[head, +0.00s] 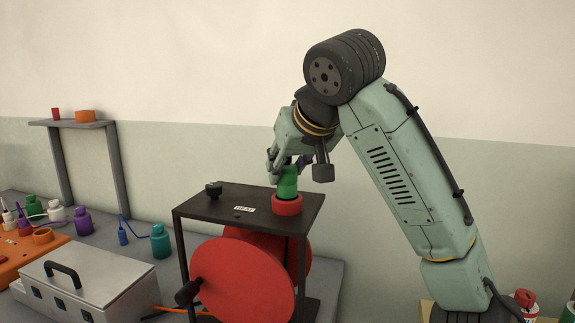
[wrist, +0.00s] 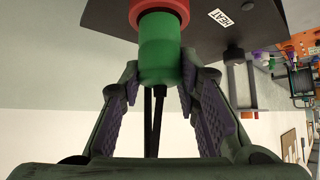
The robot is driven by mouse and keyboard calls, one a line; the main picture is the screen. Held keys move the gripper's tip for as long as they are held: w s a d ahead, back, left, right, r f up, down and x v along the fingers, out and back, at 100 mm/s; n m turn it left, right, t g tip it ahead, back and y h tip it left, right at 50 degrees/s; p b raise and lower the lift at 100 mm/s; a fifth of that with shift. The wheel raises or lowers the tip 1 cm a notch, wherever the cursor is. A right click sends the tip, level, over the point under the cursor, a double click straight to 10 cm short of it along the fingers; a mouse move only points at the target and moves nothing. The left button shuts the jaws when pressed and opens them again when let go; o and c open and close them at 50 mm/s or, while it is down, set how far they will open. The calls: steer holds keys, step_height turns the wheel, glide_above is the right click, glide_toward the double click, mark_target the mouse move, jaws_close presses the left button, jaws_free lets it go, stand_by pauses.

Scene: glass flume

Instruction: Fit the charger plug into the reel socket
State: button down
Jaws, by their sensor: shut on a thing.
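The green charger plug (head: 287,184) stands upright at the red ring-shaped socket (head: 287,207) on top of the black-framed reel (head: 235,196). My gripper (head: 284,165) comes from above and is shut on the plug's upper part. In the wrist view, the plug (wrist: 160,50) lies between my two purple-padded fingers (wrist: 158,90). Its far end meets the red socket (wrist: 160,10), in line with the ring. How deep it sits inside the ring is hidden. Dark cords run back from the plug between the fingers.
The reel's top also bears a black knob (head: 214,188) and a white "HEAT" label (head: 245,209). A red drum (head: 245,283) hangs below. A silver case (head: 88,285), teal bottle (head: 160,241), purple bottle (head: 83,221) and grey shelf (head: 80,125) are at left.

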steer(key=shift+f+b, duration=0.65)
steer(key=shift+f, duration=0.45)
steer(key=c, duration=1.1)
jaws_free()
steer(key=v, duration=1.2)
steer(key=shift+d, duration=0.1)
